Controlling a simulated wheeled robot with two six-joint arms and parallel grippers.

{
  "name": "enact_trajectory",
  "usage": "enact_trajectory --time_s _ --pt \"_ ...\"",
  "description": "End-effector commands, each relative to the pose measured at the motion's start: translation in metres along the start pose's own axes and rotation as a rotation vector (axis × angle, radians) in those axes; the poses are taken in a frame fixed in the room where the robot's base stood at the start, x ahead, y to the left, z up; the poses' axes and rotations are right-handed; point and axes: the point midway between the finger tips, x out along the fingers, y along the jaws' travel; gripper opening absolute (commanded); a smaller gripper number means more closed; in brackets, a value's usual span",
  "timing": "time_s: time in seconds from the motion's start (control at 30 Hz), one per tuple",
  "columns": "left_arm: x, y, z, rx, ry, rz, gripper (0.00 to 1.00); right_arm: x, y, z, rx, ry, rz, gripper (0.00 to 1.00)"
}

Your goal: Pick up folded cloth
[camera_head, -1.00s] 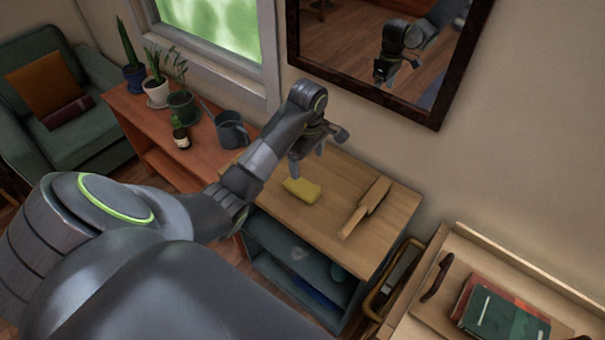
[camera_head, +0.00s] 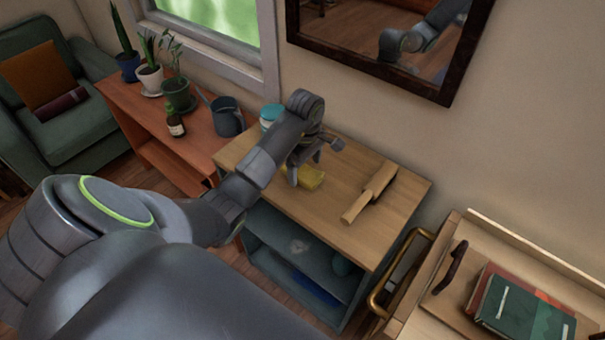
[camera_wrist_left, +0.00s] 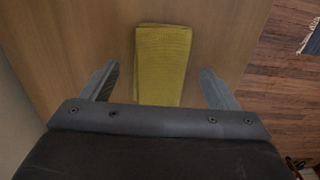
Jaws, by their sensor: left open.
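The folded cloth (camera_head: 311,178) is a small yellow rectangle on the light wooden top of a cabinet in the head view. In the left wrist view the cloth (camera_wrist_left: 163,62) lies flat between my two fingers, with its near end hidden by the gripper body. My left gripper (camera_head: 305,178) is above the cloth, with its fingers spread on either side and nothing held. Its fingers also show in the left wrist view (camera_wrist_left: 158,84). I cannot tell the exact height gap. My right gripper is not in view.
A wooden brush-like tool (camera_head: 370,192) lies right of the cloth on the cabinet top (camera_head: 345,158). A teal-lidded jar (camera_head: 270,115) stands behind my arm. A watering can (camera_head: 227,117) and potted plants stand on the reddish shelf. A cart with books (camera_head: 525,315) is at right.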

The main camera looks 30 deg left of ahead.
Motion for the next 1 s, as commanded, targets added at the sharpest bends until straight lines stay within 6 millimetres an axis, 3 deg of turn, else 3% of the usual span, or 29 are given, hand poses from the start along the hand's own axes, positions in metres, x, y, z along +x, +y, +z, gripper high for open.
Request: enact_trajectory --time_s 0.13,0.37,0.73,1.0 --pt "0.011 0.0 0.001 0.001 0.0 0.001 0.82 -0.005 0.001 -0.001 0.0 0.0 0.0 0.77" --pt "0.014 0.001 0.001 0.002 0.0 0.002 0.82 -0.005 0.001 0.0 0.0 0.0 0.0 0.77" --pt "0.013 0.001 0.001 0.001 0.001 0.002 0.36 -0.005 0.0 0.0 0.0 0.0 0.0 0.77" --pt "0.013 0.001 0.001 0.001 0.001 0.003 0.31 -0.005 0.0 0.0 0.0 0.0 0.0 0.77"
